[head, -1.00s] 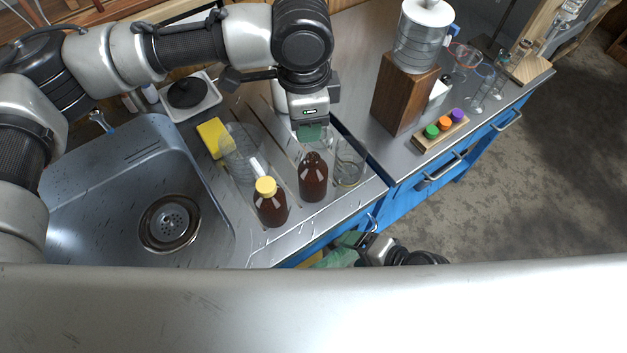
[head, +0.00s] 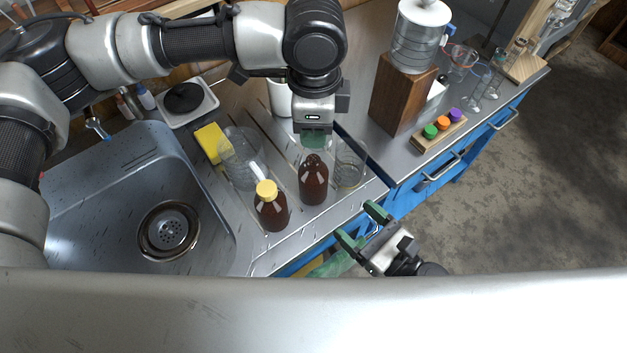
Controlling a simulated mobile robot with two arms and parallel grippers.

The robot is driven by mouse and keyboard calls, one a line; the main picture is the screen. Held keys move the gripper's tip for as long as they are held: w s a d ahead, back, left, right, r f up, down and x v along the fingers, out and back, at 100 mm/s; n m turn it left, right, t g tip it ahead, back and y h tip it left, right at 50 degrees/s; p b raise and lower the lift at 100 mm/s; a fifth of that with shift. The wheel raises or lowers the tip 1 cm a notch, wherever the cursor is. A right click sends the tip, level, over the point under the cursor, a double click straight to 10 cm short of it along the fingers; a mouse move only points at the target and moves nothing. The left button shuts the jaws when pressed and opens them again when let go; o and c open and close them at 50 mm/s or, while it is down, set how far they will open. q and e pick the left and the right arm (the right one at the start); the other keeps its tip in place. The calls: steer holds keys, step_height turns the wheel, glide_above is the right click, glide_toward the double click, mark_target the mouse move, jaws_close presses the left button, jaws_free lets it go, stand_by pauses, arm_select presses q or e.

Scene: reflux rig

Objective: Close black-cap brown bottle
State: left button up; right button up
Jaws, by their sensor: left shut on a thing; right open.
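The brown bottle without a visible cap (head: 313,186) stands upright on the counter, its dark neck showing below my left gripper. My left gripper (head: 314,145) points down just above this bottle's mouth, its green fingers shut. The thing between them, likely the black cap, is hidden by the fingers, and I cannot tell whether it touches the neck. My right gripper (head: 360,227) is open and empty, low in front of the counter's front edge, with its fingers toward the bottle.
A brown bottle with a yellow cap (head: 270,210) stands close on the left. Glass beakers (head: 240,160) (head: 349,172) stand beside the bottles. A yellow sponge (head: 210,142) and the sink (head: 110,205) are further left. A wooden block (head: 401,95) stands at the right.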

mark_target(323, 192)
steer(key=shift+w, duration=0.1)
steer(key=x, duration=1.2)
steer(key=c, duration=1)
arm_select(q)
steer(key=shift+f, duration=2.5)
steer(key=shift+f, duration=0.9)
steer(key=shift+f, duration=0.55)
